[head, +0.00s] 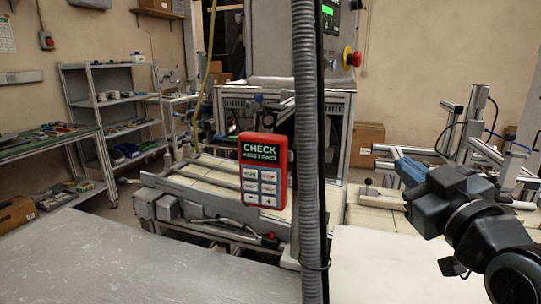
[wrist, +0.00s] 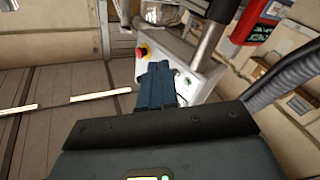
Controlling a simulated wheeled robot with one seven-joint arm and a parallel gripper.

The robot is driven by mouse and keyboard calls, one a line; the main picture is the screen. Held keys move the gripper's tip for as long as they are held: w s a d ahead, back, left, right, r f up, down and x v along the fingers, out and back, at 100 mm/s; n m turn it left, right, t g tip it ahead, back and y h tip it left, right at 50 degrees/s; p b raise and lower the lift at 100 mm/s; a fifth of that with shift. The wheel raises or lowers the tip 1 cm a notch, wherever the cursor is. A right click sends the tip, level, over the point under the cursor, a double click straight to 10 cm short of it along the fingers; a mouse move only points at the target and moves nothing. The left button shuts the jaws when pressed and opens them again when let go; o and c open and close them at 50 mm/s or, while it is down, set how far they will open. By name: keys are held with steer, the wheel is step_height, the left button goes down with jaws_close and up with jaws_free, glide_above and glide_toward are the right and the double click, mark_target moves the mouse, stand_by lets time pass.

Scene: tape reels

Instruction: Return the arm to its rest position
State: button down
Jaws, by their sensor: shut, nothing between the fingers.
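My arm reaches in from the right edge of the head view. My gripper (head: 402,160) is raised at the right and points up and to the left, in front of the frame equipment. In the wrist view my gripper (wrist: 158,68) shows its blue-grey fingers together, with nothing held. No tape reel can be made out in either view.
A red CHECK panel (head: 263,170) and a grey corrugated hose (head: 306,130) stand in the middle. A pale worktop (head: 150,260) spans the front left and looks bare. A metal frame (head: 475,125) stands behind my gripper. Shelves (head: 105,105) are at the back left.

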steer(key=s+a+f+m+g+h, duration=0.25)
steer(key=s+f+m, duration=0.35)
steer(key=s+f, duration=1.25)
steer(key=s+d+f+g, duration=0.1)
steer(key=s+f, duration=0.1)
steer(key=s, duration=1)
steer(key=s+d+f, duration=0.1)
steer(key=s+f, duration=0.1)
steer(key=s, duration=1)
steer(key=shift+s+d+f+g, duration=0.15)
steer(key=shift+s+f+g, duration=0.05)
steer(key=shift+s+g, duration=0.15)
